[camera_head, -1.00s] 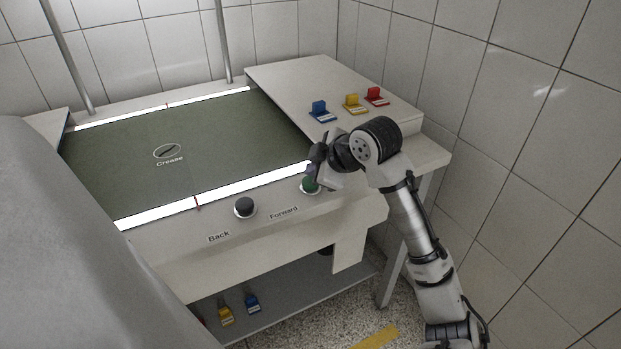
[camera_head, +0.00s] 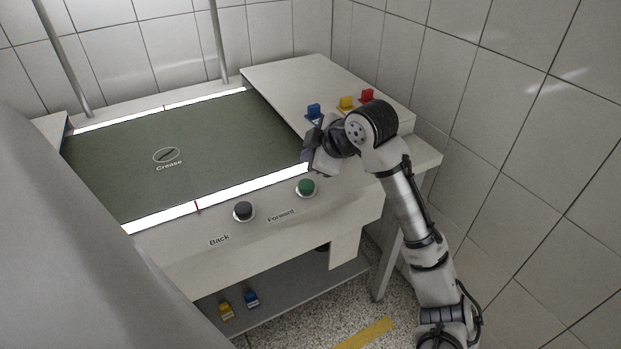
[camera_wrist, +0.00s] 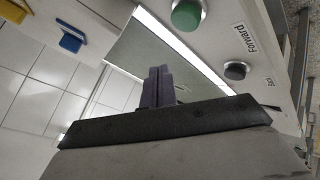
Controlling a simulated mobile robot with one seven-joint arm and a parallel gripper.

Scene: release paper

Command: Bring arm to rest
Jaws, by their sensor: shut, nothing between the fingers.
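My arm reaches up from the lower right in the head view. My gripper (camera_wrist: 158,86) is shut and empty, its two dark fingers together in the wrist view. In the head view it hangs above the right front corner of the green bed, behind the green Forward button (camera_head: 306,187) and apart from it. The green button also shows in the wrist view (camera_wrist: 187,14), clear of the fingers. The black Back button (camera_head: 243,210) is to its left on the front panel.
Blue (camera_head: 314,110), yellow (camera_head: 346,103) and red (camera_head: 367,95) clips stand on the white side top (camera_head: 300,75), close behind my arm. A yellow (camera_head: 226,311) and a blue clip (camera_head: 251,299) lie on the lower shelf. A tiled wall (camera_head: 520,130) stands to the right.

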